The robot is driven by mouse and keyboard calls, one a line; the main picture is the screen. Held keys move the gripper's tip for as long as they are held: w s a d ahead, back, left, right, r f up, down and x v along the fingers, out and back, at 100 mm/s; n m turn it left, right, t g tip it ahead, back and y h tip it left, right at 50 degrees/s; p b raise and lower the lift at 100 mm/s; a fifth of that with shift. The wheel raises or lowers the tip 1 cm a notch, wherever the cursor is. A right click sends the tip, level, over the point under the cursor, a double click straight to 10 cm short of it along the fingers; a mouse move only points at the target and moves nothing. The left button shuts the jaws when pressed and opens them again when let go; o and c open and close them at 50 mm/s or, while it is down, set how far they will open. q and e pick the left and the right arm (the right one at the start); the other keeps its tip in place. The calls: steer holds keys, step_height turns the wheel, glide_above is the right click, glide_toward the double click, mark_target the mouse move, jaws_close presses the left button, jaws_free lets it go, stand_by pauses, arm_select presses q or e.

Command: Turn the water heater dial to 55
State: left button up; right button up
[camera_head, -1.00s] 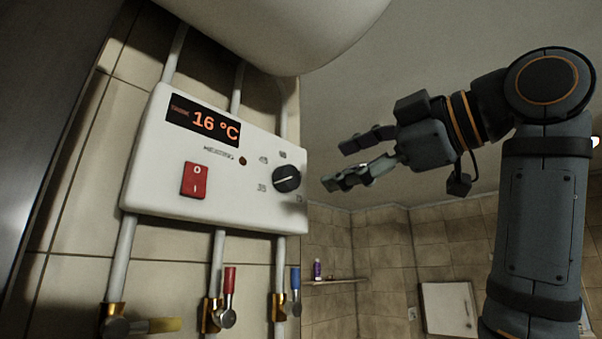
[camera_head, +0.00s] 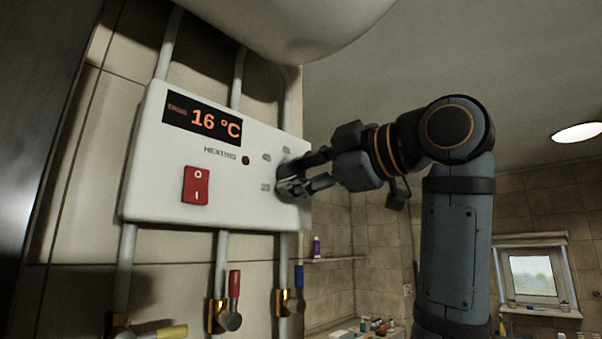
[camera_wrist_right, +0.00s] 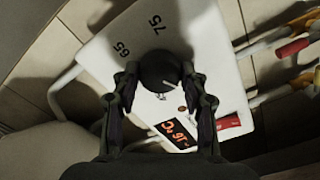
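The white water heater control box (camera_head: 150,190) hangs on the tiled wall, and its display (camera_head: 205,119) reads 16 °C. The black round dial (camera_wrist_right: 158,68) sits on the box face in the right wrist view, with 65 and 75 printed near it. A short pale mark shows on the dial. In the head view my right gripper's fingers cover most of the dial. My right gripper (camera_head: 302,175) is open, with one finger on each side of the dial (camera_wrist_right: 160,82); I cannot tell whether they touch it. My left gripper is out of view.
A red rocker switch (camera_head: 196,185) and a small dark red lamp (camera_head: 245,160) are on the box. Pipes with red (camera_head: 234,284), blue (camera_head: 299,275) and yellow (camera_head: 172,331) valve handles run below. A white tank (camera_head: 290,25) hangs above. Open room lies to the right.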

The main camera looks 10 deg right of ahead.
steer(key=c, duration=0.5)
steer(key=shift+f, duration=0.1)
steer(key=shift+m, duration=0.3)
steer(key=shift+f+m+b, duration=0.1)
steer(key=shift+m+b, duration=0.65)
steer(key=shift+m, duration=0.25)
steer(key=m+b, duration=0.1)
steer(key=m, duration=0.1)
steer(key=shift+m, duration=0.4)
steer(key=m+b, duration=0.6)
steer(key=m, duration=1.2)
steer(key=shift+a, duration=0.1)
steer(key=shift+m, duration=0.3)
